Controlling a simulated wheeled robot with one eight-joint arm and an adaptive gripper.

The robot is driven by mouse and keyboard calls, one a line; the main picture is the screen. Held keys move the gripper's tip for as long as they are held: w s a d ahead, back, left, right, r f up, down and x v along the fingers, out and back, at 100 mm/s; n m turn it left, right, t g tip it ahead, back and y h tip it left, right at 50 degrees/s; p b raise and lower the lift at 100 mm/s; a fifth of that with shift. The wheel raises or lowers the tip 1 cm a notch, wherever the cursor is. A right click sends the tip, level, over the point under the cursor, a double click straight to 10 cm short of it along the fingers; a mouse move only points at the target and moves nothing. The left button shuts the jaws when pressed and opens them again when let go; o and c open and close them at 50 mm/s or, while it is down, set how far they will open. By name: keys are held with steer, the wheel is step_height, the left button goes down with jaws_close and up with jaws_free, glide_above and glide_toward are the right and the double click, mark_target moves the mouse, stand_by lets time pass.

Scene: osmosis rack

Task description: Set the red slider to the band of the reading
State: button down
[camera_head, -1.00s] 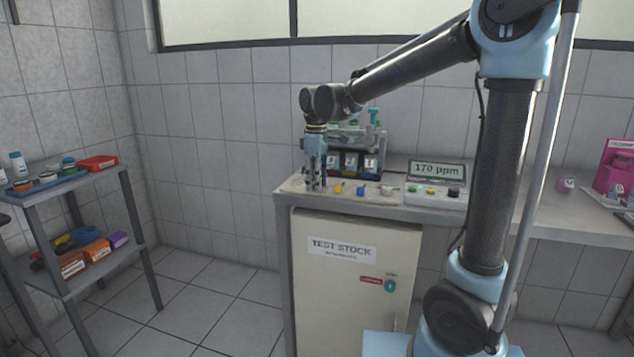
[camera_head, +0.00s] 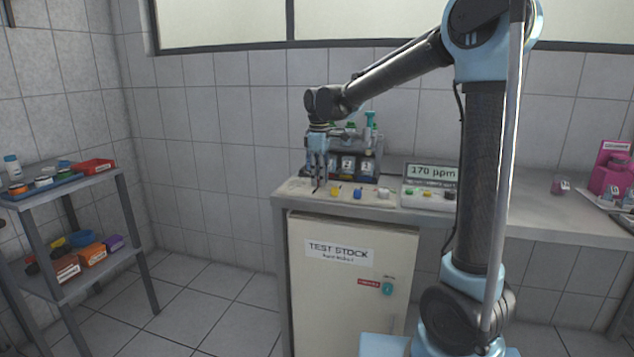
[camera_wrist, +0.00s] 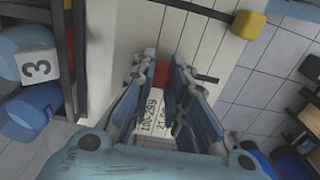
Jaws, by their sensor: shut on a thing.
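The meter (camera_head: 430,186) reads 170 ppm. My gripper (camera_head: 318,189) points down at the left end of the bench's slider board. In the wrist view its fingers (camera_wrist: 160,80) are shut on the red slider (camera_wrist: 161,73), whose red block shows between the tips. Printed band labels (camera_wrist: 153,117) lie on the white strip between the fingers. "100-299" is readable there, and the line beside it is partly hidden. The red slider is hidden by the fingers in the head view. The yellow slider (camera_head: 335,191) stands just right of my gripper; it also shows in the wrist view (camera_wrist: 248,24).
A blue slider (camera_head: 358,194) and a white one (camera_head: 383,193) stand farther right. A rack (camera_head: 352,166) with numbered canisters stands close behind. A shelf (camera_head: 90,184) with bins stands at the left.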

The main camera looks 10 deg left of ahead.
steer(key=c, duration=1.6)
jaws_free()
steer(key=shift+o, duration=0.2)
step_height(320, 180, up, 12)
